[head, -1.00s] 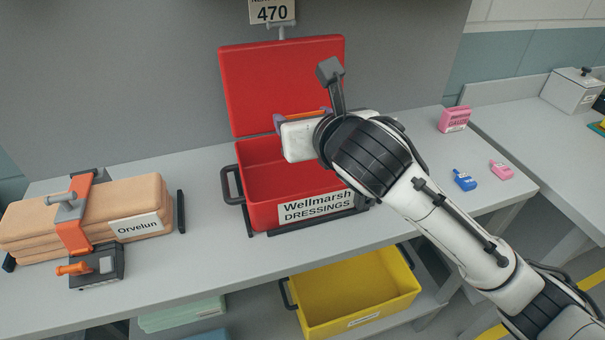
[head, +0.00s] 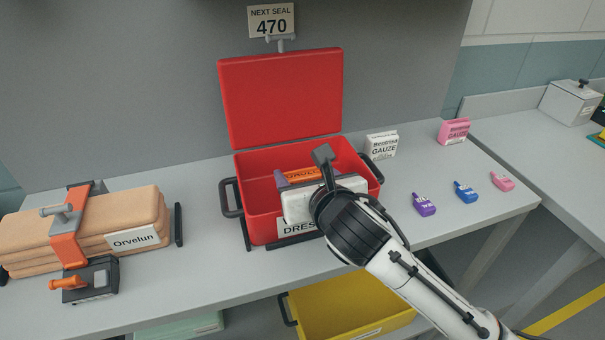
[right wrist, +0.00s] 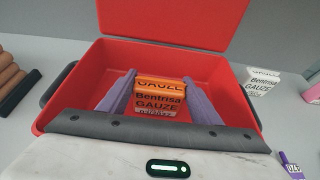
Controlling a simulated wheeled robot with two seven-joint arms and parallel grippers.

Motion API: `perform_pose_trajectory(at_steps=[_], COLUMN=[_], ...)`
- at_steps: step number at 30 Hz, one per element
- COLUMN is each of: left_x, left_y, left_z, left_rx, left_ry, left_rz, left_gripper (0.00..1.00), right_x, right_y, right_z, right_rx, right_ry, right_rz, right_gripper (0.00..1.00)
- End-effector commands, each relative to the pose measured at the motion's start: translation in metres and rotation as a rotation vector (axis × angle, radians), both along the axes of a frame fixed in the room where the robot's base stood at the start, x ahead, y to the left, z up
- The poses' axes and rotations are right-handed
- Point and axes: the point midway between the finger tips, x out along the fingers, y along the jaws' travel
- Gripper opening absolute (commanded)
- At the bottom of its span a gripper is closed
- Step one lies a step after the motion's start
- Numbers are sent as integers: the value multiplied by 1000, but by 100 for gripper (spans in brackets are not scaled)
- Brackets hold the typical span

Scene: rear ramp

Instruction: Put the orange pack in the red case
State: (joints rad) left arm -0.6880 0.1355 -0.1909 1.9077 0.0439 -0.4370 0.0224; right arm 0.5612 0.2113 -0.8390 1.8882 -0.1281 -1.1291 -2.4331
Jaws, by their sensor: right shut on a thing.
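The red case (head: 262,217) stands on the bench with its lid (head: 281,98) up, its front label partly hidden by my gripper. My right gripper (head: 301,182) is over the case opening, pointing down into it, and shut on the orange pack (head: 302,174). In the right wrist view, the orange pack (right wrist: 160,98), lettered Bentrisa GAUZE, sits between the two purple-grey fingers, within the case walls (right wrist: 212,75). I cannot tell whether the pack touches the case floor. No other item shows inside the case. My left gripper is not in view.
A white gauze pack (head: 382,145) stands right of the case and a pink one (head: 454,131) farther right. Purple (head: 424,204), blue (head: 465,191) and pink (head: 502,181) tags lie nearby. A strapped tan stack (head: 110,225) lies left. A yellow bin (head: 345,305) is below.

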Motion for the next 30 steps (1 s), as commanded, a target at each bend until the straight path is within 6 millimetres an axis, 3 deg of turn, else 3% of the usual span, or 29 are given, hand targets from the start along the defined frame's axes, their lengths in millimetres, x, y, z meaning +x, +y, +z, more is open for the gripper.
perform_pose_trajectory(at_steps=[2, 3, 6, 17, 22, 30], left_x=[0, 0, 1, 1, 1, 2], left_y=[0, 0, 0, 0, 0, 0], left_z=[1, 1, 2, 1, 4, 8], left_rx=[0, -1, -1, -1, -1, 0], left_ry=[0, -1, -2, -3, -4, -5], left_rz=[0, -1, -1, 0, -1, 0], left_gripper=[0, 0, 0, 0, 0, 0], right_x=[0, 0, 0, -1, -24, -76], right_y=[0, 0, 0, -1, -8, -23], right_z=[-2, -2, -2, 2, 12, 34], right_rx=[-2, 0, 0, 0, 0, -1], right_ry=[1, 0, 0, 0, -2, 0], right_rz=[-1, 0, 0, 0, 1, 3], right_gripper=[37, 63, 77, 77, 77, 77])
